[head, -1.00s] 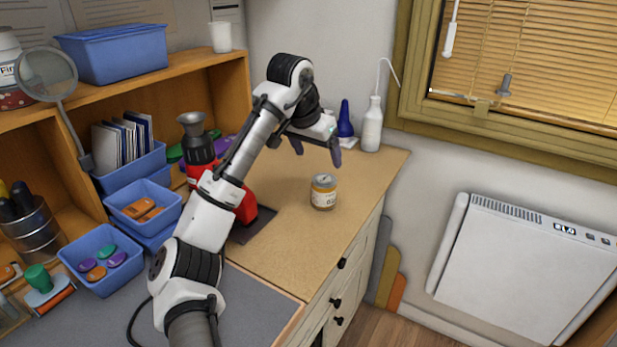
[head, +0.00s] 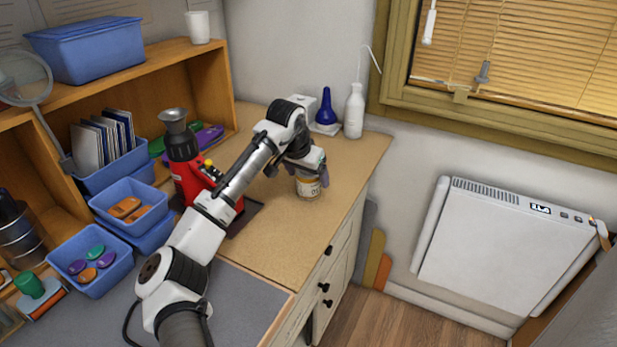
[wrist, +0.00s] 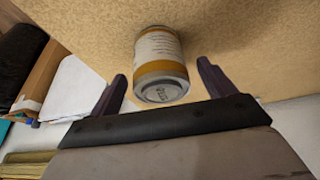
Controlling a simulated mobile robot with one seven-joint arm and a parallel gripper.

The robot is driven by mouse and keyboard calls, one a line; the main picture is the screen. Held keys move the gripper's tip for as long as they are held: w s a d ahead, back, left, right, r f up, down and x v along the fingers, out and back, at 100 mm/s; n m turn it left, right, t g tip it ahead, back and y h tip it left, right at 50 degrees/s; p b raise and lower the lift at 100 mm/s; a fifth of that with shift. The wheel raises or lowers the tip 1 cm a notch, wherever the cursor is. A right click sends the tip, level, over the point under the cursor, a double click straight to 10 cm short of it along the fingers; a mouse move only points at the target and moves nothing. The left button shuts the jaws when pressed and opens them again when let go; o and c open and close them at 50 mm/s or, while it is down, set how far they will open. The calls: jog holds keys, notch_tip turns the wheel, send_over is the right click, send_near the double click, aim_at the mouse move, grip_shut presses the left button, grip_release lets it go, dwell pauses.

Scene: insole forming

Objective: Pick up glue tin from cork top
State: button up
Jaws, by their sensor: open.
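The glue tin (head: 308,189) is a small amber tin with a pale label and a grey lid. It stands on the cork top (head: 265,235) near the right edge. My gripper (head: 297,178) is at the tin in the head view, with a finger showing on either side and part of the tin hidden behind it. In the wrist view the tin (wrist: 160,65) lies ahead between the two dark fingers of my gripper (wrist: 162,84), its lid end toward me. The fingers are open, with a gap to the tin on both sides.
A red machine (head: 190,170) stands left of my arm. A white bottle (head: 354,112) and a blue bottle (head: 326,108) stand at the back of the top. Blue bins (head: 100,262) sit at the left. The cork front is clear.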

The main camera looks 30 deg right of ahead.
jog(key=shift+x, duration=1.05)
jog(key=c, duration=1.2)
jog(key=shift+r, duration=0.2)
